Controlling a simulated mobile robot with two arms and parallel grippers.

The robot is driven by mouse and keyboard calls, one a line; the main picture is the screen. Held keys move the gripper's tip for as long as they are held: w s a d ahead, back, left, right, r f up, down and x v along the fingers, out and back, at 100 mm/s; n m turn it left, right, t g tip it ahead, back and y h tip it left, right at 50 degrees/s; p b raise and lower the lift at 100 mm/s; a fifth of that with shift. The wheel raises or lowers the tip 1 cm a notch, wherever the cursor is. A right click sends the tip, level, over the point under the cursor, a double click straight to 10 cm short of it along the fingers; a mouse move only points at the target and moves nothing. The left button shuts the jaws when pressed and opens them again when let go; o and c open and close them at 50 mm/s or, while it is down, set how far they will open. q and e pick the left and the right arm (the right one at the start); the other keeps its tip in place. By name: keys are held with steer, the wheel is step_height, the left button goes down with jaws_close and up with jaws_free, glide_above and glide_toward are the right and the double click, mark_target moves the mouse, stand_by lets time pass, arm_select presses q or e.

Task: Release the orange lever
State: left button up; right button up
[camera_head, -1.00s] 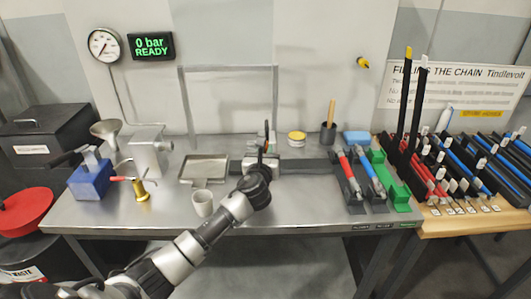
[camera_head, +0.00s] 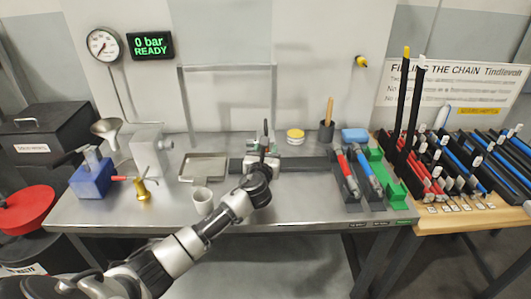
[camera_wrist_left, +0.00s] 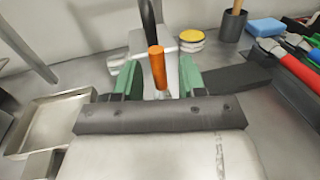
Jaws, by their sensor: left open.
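The orange lever (camera_wrist_left: 157,68) stands upright in the left wrist view, between the two green fingers of my left gripper (camera_wrist_left: 160,80). The fingers are apart, with a gap visible on each side of the lever. In the head view my left gripper (camera_head: 264,150) is over the metal block on the dark rail (camera_head: 305,164) on the bench, and it largely hides the lever there. A dark upright rod (camera_wrist_left: 148,20) rises just behind the lever. My right gripper is not in view.
A yellow-lidded tin (camera_head: 295,136) and a dark cup (camera_head: 327,131) are behind. Red and blue tools (camera_head: 347,175) lie to the right. The front of the bench is clear.

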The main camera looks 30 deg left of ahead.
arm_select(q)
steer(key=v, duration=1)
steer(key=shift+s+d, duration=0.15)
steer(key=shift+s, duration=0.25)
